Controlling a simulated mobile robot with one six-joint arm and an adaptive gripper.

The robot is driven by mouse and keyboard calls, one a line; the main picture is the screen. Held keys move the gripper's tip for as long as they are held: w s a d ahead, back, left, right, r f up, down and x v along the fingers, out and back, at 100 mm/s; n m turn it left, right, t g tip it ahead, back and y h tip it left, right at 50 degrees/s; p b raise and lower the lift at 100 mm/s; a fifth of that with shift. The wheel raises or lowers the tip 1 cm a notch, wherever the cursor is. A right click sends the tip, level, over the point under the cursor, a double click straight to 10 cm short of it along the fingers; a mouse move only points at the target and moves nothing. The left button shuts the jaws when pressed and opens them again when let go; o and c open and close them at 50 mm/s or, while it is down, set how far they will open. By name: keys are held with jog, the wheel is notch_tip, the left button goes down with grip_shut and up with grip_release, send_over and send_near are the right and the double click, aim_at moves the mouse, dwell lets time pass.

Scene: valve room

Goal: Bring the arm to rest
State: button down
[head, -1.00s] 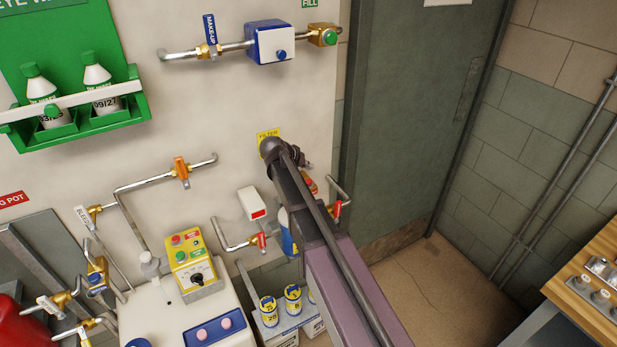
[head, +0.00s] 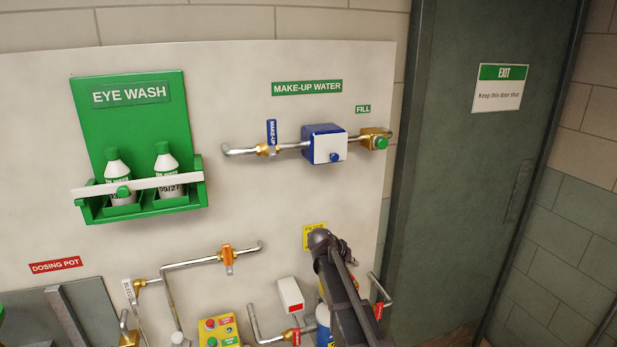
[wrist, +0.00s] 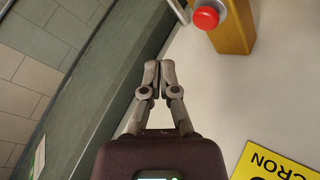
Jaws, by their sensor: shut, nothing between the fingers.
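My gripper (wrist: 159,76) shows in the wrist view with its two fingertips together, shut and empty. White panel lies to its right and the dark green door frame to its left. No object touches the fingers there. In the head view my arm rises from the bottom edge, right of centre, and covers part of the yellow filter label (head: 309,236). The yellow label also shows in the wrist view (wrist: 268,163), at the lower right.
A red button on a brass body (wrist: 206,18) is near the fingers at the upper right of the wrist view. The make-up water pipe with its blue box (head: 324,144), the eye wash station (head: 130,140) and orange-handled valve (head: 227,259) are on the panel. The door (head: 470,150) stands right.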

jog(key=s+f+n+g+y, duration=0.1)
jog(key=s+f+g+y, duration=0.1)
jog(key=s, duration=1.1)
jog(key=s+f+n+g+y, duration=0.2)
jog(key=s+y, duration=0.3)
jog(key=s, duration=0.9)
jog(key=shift+f+y, duration=0.3)
jog(key=shift+f, duration=0.2)
jog(key=shift+s+a, duration=0.1)
